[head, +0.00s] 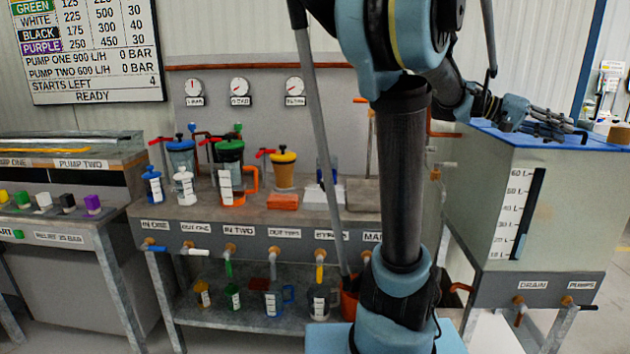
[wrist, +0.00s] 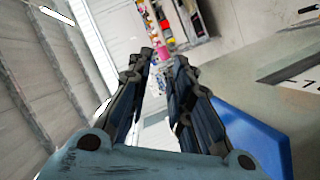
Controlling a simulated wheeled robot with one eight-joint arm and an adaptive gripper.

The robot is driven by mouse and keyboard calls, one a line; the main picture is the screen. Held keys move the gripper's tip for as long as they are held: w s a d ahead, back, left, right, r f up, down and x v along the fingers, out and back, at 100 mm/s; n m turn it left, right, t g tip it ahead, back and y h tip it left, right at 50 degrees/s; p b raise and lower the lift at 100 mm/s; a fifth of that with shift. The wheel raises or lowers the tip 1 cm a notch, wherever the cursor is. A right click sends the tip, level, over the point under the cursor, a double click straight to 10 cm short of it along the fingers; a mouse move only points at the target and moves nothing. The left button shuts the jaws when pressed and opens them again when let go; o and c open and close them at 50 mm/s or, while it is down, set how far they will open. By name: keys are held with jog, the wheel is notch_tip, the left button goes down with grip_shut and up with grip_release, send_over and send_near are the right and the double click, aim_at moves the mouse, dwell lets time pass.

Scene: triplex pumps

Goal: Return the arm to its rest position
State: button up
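My arm (head: 405,180) rises in front of the bench in the head view, bends at the top of the picture and reaches right. My gripper (head: 578,128) is at the right, in front of or above the blue top (head: 490,133) of the tank; whether it touches is unclear. In the wrist view my gripper (wrist: 166,60) shows two dark fingers with a clear gap between them and nothing held. The blue top (wrist: 255,140) lies close to the right finger there.
The tank (head: 525,210) with a litre scale stands at the right. The bench (head: 240,225) with coloured pump pots and valves fills the middle, partly behind my arm. The button console (head: 60,215) is at the left. A grey pole (head: 318,120) slants beside my arm.

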jog(key=w+a+f+n+t+y, duration=0.1)
jog(key=a+f+n+t+y, duration=0.55)
jog(key=a+f, duration=1.55)
jog(key=s+a+f+n+y, duration=0.1)
jog(key=a+f+y, duration=0.1)
jog(key=a+f, duration=0.2)
jog(key=s+a+f+n+t+y, duration=0.1)
jog(key=s+a+f+n+y, duration=0.1)
jog(key=a, duration=0.8)
jog(key=s+a+f+n+t+y, duration=0.1)
jog(key=a+f+n+y, duration=0.1)
jog(key=a+f, duration=0.5)
jog(key=shift+s+a+y, duration=0.2)
jog(key=shift+a+y, duration=0.35)
jog(key=shift+y, duration=0.2)
